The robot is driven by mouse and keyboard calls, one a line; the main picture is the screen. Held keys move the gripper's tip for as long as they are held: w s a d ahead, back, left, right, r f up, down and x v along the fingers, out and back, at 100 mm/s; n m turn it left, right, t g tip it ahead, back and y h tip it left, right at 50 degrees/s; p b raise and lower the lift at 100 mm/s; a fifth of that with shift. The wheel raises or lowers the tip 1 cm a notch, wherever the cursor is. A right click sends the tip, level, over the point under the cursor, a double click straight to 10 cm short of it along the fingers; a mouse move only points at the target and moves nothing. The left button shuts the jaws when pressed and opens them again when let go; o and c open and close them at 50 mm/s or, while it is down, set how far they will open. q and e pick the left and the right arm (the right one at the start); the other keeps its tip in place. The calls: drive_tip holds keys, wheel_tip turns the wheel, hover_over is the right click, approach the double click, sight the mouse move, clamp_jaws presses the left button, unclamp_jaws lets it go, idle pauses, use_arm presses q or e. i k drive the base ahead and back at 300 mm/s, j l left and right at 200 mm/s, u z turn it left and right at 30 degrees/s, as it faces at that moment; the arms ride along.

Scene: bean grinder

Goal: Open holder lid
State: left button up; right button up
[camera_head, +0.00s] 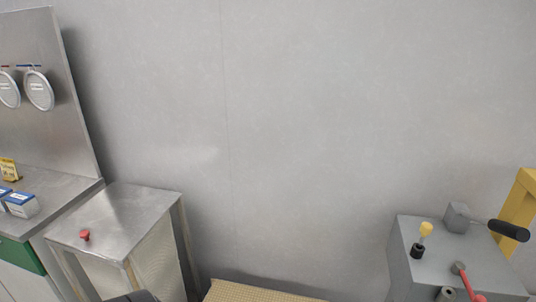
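A metal box-like stand (124,216) with a flat steel top and a small red knob (85,235) is at the lower left. Its top looks closed and level. A grey machine (408,262) stands at the lower right, with a yellow-topped lever (425,230), a red handle (466,278) and a black-gripped crank (508,230). I cannot tell from this view which part is called the holder. A dark rounded part shows at the bottom edge in front of the stand; it may belong to my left arm, but no fingers show. My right gripper is not in view.
A yellow frame (519,205) is behind the machine.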

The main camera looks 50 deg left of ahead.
sight(111, 224)
drive_tip(key=u, duration=2.7)
drive_tip(key=k+j, duration=0.05)
